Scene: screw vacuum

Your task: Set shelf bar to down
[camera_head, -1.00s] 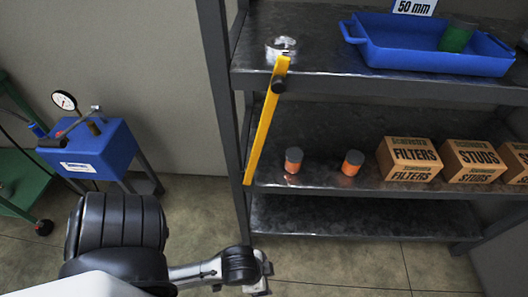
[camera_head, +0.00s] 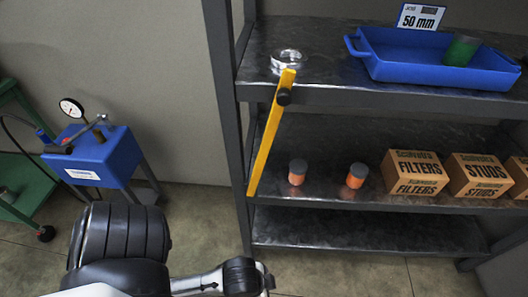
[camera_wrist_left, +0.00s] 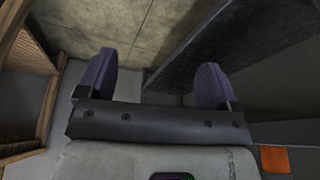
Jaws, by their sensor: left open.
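The yellow shelf bar (camera_head: 272,133) hangs at the left front of the grey shelf unit (camera_head: 330,93). A dark round knob (camera_head: 284,97) sits near its upper end, at the top shelf's front edge. The bar slopes steeply down and slightly left, its lower end by the middle shelf's edge near the left post. In the left wrist view my left gripper (camera_wrist_left: 153,88) is open, with two purple-padded fingers apart and nothing between them. In the head view my left arm is at the bottom, below the bar and not touching it; its fingers are out of frame. My right gripper is not in view.
A blue tray (camera_head: 440,72) with a green cylinder (camera_head: 461,50) and a metal ring (camera_head: 287,61) are on the top shelf. Orange canisters (camera_head: 297,172) and cardboard boxes (camera_head: 414,174) stand on the middle shelf. A blue gauge stand (camera_head: 100,158) is at left. Open floor lies between.

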